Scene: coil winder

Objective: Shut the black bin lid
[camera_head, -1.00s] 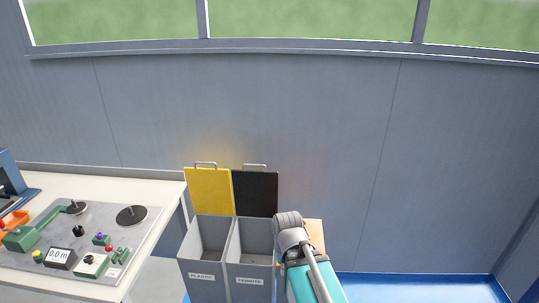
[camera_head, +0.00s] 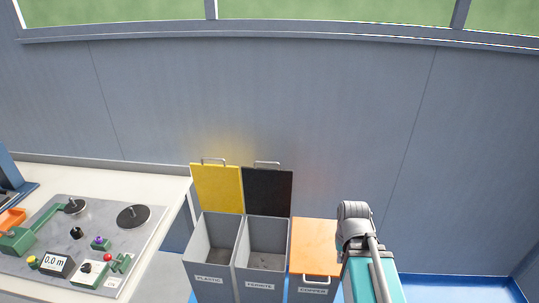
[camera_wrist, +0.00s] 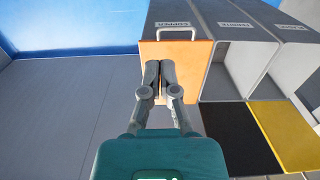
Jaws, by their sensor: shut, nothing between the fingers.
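The black lid (camera_head: 267,192) stands open and upright behind the middle bin (camera_head: 258,287), labelled FERRITE, and leans near the wall. Its grey handle (camera_head: 267,163) is at the top edge. In the wrist view the black lid (camera_wrist: 232,140) shows at the lower right, below the open mouth of its bin. My gripper (camera_wrist: 160,68) is shut and empty. In that view its fingertips overlap the orange lid, left of the black lid; I cannot tell how far above it they are.
The yellow lid (camera_head: 217,188) is open over the PLASTIC bin (camera_head: 209,284), left of the black lid. The orange lid (camera_head: 314,244) is shut on the COPPER bin. A worktable (camera_head: 157,224) with a control panel stands left. The blue floor (camera_head: 455,288) at right is clear.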

